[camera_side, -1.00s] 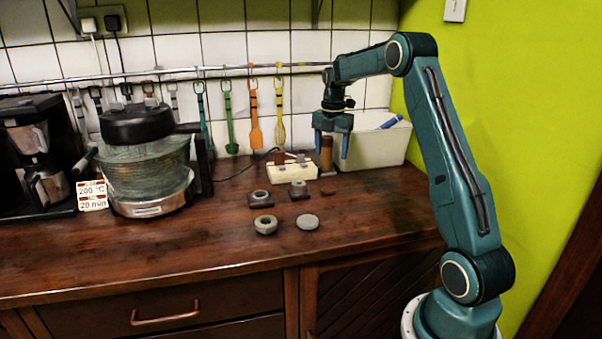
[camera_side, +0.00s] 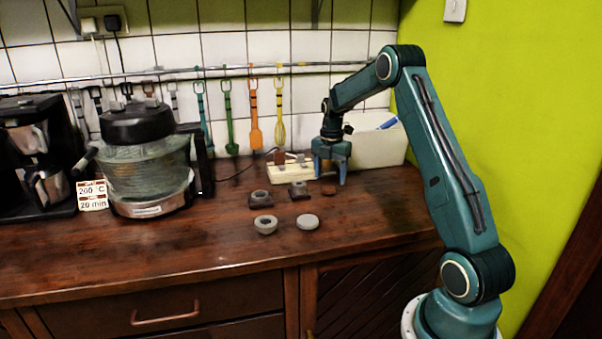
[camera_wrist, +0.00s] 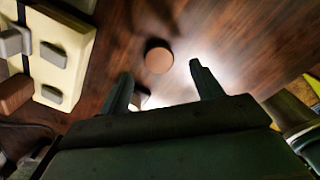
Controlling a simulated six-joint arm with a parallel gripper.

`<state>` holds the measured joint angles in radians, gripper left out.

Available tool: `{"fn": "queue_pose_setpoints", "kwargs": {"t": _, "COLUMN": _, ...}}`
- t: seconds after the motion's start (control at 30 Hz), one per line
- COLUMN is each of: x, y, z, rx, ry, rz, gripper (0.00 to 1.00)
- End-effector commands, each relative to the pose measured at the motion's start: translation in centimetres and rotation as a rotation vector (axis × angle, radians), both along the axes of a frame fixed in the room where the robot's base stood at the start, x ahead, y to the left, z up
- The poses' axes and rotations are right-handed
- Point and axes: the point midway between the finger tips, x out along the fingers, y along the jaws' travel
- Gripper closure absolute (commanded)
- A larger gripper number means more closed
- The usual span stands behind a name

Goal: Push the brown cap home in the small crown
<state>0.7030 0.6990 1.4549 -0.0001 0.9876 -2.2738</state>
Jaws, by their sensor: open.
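The brown cap (camera_side: 328,191) lies flat on the counter in the side view, just in front of my gripper (camera_side: 330,180). In the wrist view a round brown piece, which looks like the cap (camera_wrist: 158,60), shows beyond my fingertips (camera_wrist: 160,78), apart from them. My gripper is open, low over the counter, and points down. The small crown (camera_side: 299,187) is grey and stands on a dark square base to the left of the cap. A pale piece between the fingers in the wrist view is mostly hidden, and I cannot tell what it is.
A cream block (camera_side: 290,173) with grey and brown pieces stands left of my gripper. A larger grey ring on a dark base (camera_side: 260,200), a grey nut-like ring (camera_side: 266,225) and a grey disc (camera_side: 307,222) lie nearer. A white bin (camera_side: 375,145) stands behind. The front right counter is clear.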

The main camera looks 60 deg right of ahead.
Motion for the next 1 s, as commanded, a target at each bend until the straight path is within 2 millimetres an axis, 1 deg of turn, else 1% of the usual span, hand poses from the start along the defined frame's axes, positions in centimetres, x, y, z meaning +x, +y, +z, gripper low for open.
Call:
{"fn": "queue_pose_setpoints", "kwargs": {"t": 0.2, "x": 0.1, "y": 0.0, "z": -2.6, "rx": 0.002, "ry": 0.002, "rz": 0.000, "gripper": 0.35}}
{"fn": "queue_pose_setpoints", "kwargs": {"t": 0.33, "x": 0.1, "y": 0.0, "z": -3.7, "rx": 0.001, "ry": 0.001, "rz": 0.000, "gripper": 0.35}}
{"fn": "queue_pose_setpoints", "kwargs": {"t": 0.47, "x": 0.2, "y": 0.0, "z": -4.1, "rx": 0.001, "ry": 0.000, "rz": 0.000, "gripper": 0.35}}
{"fn": "queue_pose_setpoints", "kwargs": {"t": 0.9, "x": 0.2, "y": 0.0, "z": -4.0, "rx": 0.000, "ry": 0.000, "rz": 0.000, "gripper": 0.35}}
{"fn": "queue_pose_setpoints", "kwargs": {"t": 0.93, "x": 0.2, "y": 0.0, "z": -4.0, "rx": 0.000, "ry": 0.000, "rz": 0.000, "gripper": 0.39}}
{"fn": "queue_pose_setpoints", "kwargs": {"t": 1.0, "x": 0.2, "y": 0.0, "z": -4.0, "rx": 0.000, "ry": 0.000, "rz": 0.000, "gripper": 0.52}}
